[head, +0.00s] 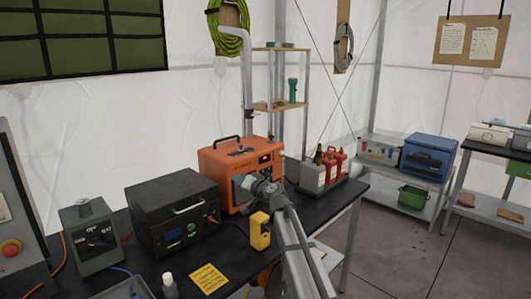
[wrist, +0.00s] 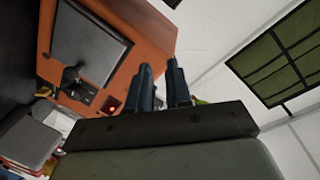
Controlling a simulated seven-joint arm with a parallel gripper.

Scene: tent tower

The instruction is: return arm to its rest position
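My arm (head: 290,240) rises from the bottom of the head view, over the front edge of the black bench. My gripper is at its far end, in front of the orange power unit (head: 238,165), where its fingers are hard to make out. In the wrist view the two dark fingers of my gripper (wrist: 159,80) stand apart with a narrow gap. Nothing shows between them. The orange unit (wrist: 150,35) fills much of the wrist view beyond the fingers; I cannot tell how far off it is.
A black power box (head: 173,212), a green meter box (head: 90,235) and a yellow device (head: 260,231) stand on the bench (head: 345,205). A tray with red bottles (head: 333,165) is behind my arm. Open floor (head: 410,245) lies to the right.

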